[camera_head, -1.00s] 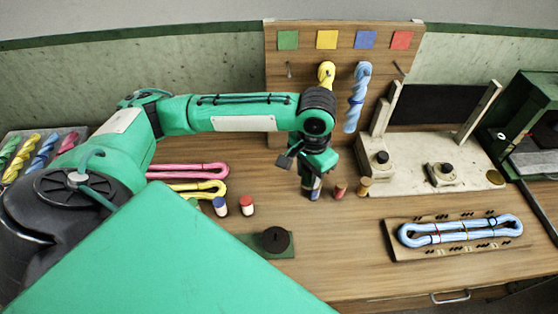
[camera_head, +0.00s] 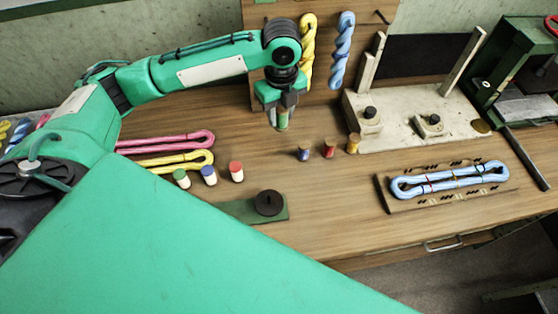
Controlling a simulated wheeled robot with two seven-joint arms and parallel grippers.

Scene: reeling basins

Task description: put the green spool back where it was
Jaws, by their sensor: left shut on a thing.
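My left gripper (camera_head: 281,108) is shut on the green spool (camera_head: 282,122), which hangs upright below the fingers, in front of the hanging board. Its upper part is hidden by the fingers. I cannot tell how far its lower end is from the table. To its right, nearer me, a row of spools stands on the table: blue (camera_head: 304,153), red (camera_head: 329,148) and yellow (camera_head: 353,143). The gripper is apart from them, to the left of the blue one. My right gripper is not in view.
White pegs with green (camera_head: 181,178), blue (camera_head: 208,175) and red (camera_head: 236,172) tops stand nearer me. A dark round piece on a green base (camera_head: 269,203) is close by. A yellow twisted skein (camera_head: 308,45) and a blue one (camera_head: 343,50) hang behind. The front middle table is clear.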

